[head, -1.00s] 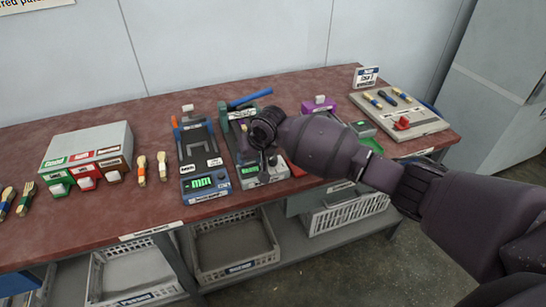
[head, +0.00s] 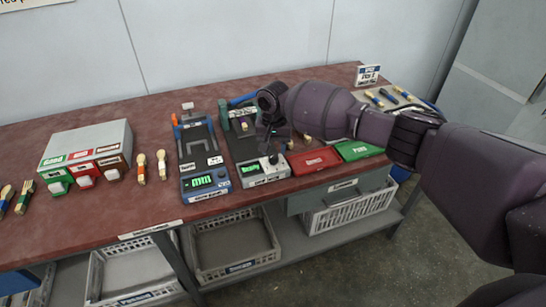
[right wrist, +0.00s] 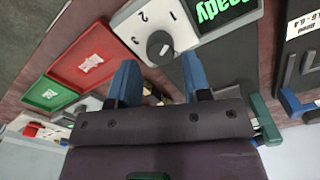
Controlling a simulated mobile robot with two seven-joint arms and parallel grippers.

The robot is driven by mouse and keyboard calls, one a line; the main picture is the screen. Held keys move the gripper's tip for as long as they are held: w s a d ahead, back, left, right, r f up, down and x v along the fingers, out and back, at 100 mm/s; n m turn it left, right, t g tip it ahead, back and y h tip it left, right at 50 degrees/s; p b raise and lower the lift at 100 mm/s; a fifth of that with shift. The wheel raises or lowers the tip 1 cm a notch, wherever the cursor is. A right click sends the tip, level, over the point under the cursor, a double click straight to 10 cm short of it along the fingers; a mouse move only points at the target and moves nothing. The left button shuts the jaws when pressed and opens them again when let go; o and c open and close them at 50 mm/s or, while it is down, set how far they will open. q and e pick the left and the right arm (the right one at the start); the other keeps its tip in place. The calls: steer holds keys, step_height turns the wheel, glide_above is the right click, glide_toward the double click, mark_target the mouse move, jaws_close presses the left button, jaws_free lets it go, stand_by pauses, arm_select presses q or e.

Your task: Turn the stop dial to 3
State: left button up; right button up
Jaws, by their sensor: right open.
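The stop dial (right wrist: 160,46) is a dark round knob on a pale panel in the right wrist view, with 1, 2 and 3 printed around it. A light mark shows on the knob; I cannot tell surely which number it points to. In the head view the dial (head: 273,159) sits at the front of the press, right of its green display (head: 251,168). My right gripper (right wrist: 161,82) is open, its two blue fingers apart and empty between. The knob appears just beyond and between the fingertips, without visible contact. My left gripper is out of view.
A red tray (head: 314,160) and a green tray (head: 358,150) lie right of the press. A blue-fronted device (head: 205,182) stands close on its left. A grey box with coloured labels (head: 88,148) is further left. My right arm covers the back right of the table.

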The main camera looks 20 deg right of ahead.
mark_target(273, 155)
step_height(273, 155, down, 2)
steer(key=shift+f, duration=0.25)
steer(key=shift+f+b, duration=0.3)
steer(key=shift+f, duration=0.25)
steer(key=c, duration=0.6)
steer(key=shift+c, duration=0.2)
